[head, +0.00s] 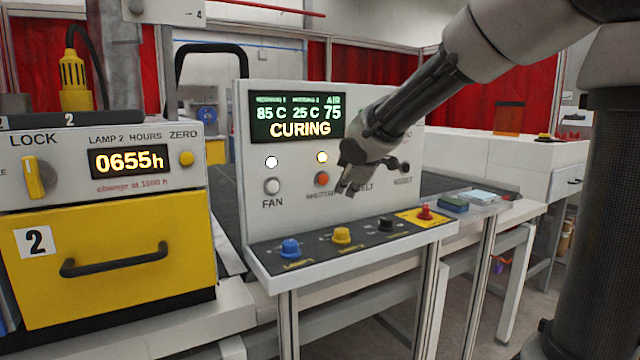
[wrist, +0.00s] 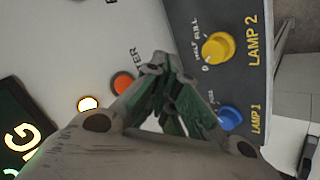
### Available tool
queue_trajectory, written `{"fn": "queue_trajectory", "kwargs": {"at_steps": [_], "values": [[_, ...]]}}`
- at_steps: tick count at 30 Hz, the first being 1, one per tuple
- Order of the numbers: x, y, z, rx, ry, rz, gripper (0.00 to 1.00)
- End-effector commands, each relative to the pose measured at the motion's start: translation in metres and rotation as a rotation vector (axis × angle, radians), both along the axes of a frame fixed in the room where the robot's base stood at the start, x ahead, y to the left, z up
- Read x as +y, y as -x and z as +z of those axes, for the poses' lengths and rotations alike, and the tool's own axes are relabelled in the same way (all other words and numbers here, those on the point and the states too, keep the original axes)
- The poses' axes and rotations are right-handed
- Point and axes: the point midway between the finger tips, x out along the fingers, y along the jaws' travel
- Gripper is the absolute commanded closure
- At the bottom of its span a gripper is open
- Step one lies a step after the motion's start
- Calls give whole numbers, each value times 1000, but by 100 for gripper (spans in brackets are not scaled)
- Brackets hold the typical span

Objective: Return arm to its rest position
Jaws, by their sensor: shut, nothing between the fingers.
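My gripper (head: 347,188) is in front of the control panel (head: 262,235), at the end of my arm reaching in from the upper right. In the wrist view my gripper (wrist: 160,62) is shut with its fingertips together and nothing between them. It points at the panel between the orange shutter button (wrist: 123,83) and the yellow lamp 2 knob (wrist: 215,46). I cannot tell whether the fingertips touch the panel. In the head view the orange button (head: 322,179) shows just left of my gripper. The display (head: 298,117) reads CURING.
The panel's ledge carries a blue knob (head: 291,248), a yellow knob (head: 341,235), a black knob (head: 386,224) and a red control (head: 425,212). A yellow drawer unit (head: 110,262) stands at left. Small blocks (head: 453,204) lie right of the ledge.

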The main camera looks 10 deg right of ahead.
Motion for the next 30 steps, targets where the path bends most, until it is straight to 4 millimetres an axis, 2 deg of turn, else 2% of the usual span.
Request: {"fn": "queue_trajectory", "kwargs": {"at_steps": [2, 4, 7, 11, 12, 15, 18, 22, 27, 30], "values": [[-4, 3, -3, 21, -13, -35, 100], [-14, 15, -17, 85, -34, -111, 100], [-32, 50, -47, 215, -77, -263, 100], [-72, 132, -64, 374, -184, -535, 100], [-83, 160, -66, 415, -222, -619, 100], [-104, 233, -69, 499, -339, -813, 100], [-113, 286, -70, 533, -444, -932, 100], [-121, 315, -64, 486, -536, -981, 100], [-131, 323, -52, 416, -580, -1001, 100], [-133, 323, -51, 412, -581, -1009, 100]]}}
